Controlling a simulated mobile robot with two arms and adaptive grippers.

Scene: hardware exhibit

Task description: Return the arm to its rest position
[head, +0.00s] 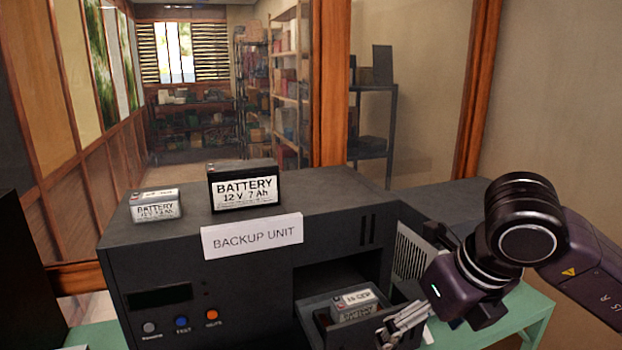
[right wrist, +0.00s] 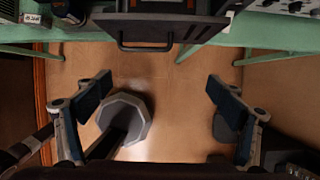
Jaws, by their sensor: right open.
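My right arm comes in from the right in the head view. Its gripper (head: 403,322) is low in front of the backup unit (head: 240,265), beside the unit's open bay. A battery (head: 352,304) with a white label sits in the open bay's tray, left of the gripper. My left gripper is not in view.
A black battery (head: 244,187) and a grey battery (head: 155,206) stand on top of the unit. The unit rests on a green table (head: 530,312). A tray handle (right wrist: 145,46) sticks out at the table edge in the wrist view. Shelves (head: 290,85) stand far behind.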

